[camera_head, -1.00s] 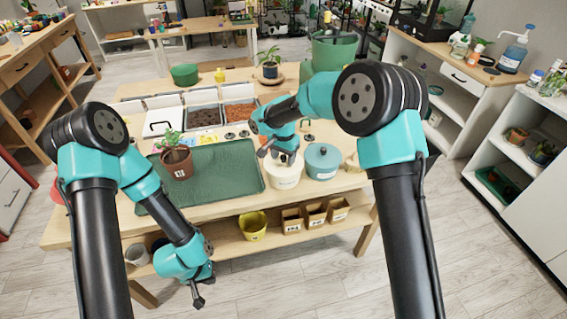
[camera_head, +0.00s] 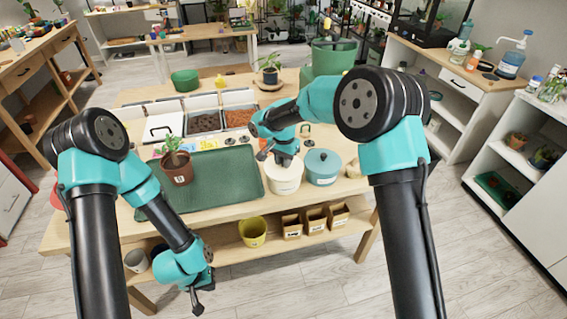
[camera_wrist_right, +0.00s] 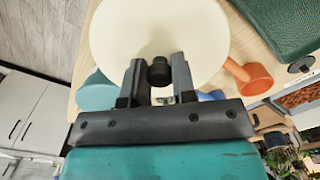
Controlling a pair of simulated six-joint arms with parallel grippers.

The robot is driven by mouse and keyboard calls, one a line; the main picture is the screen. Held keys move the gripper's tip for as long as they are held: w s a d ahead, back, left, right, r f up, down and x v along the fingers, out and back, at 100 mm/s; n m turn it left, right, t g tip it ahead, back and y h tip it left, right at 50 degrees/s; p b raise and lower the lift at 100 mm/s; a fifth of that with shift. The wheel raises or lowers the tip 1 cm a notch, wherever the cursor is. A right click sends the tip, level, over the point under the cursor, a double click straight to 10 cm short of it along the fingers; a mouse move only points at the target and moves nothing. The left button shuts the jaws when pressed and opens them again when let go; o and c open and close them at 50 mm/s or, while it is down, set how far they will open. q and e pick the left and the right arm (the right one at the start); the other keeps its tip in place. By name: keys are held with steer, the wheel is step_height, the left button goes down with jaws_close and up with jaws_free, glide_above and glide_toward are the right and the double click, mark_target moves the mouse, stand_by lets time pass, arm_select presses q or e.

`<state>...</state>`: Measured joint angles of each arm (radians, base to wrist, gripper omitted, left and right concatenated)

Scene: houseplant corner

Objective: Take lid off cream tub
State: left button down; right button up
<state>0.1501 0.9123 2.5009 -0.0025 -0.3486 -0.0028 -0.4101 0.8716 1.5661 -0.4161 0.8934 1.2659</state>
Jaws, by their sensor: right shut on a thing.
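The cream tub (camera_head: 284,182) stands at the right front of the wooden table, between the green tray and a teal lidded tub. Its round cream lid (camera_wrist_right: 150,25) fills the top of the right wrist view, with a dark knob (camera_wrist_right: 159,72) on it. My right gripper (camera_head: 284,160) is above the tub, and its two fingers (camera_wrist_right: 158,76) are shut on the knob. I cannot see any gap between lid and tub. My left gripper (camera_head: 197,302) hangs low in front of the table, away from the tub; its finger opening is too small to judge.
The teal lidded tub (camera_head: 322,169) stands close on the right of the cream tub. The green tray (camera_head: 225,180) with a potted plant (camera_head: 177,168) lies to the left. Soil bins (camera_head: 205,122) stand behind. A yellow pot (camera_head: 253,231) is on the lower shelf.

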steer(key=shift+r, duration=1.5)
steer(key=s+r, duration=0.1)
steer(key=s, duration=1.5)
steer(key=shift+a, duration=0.3)
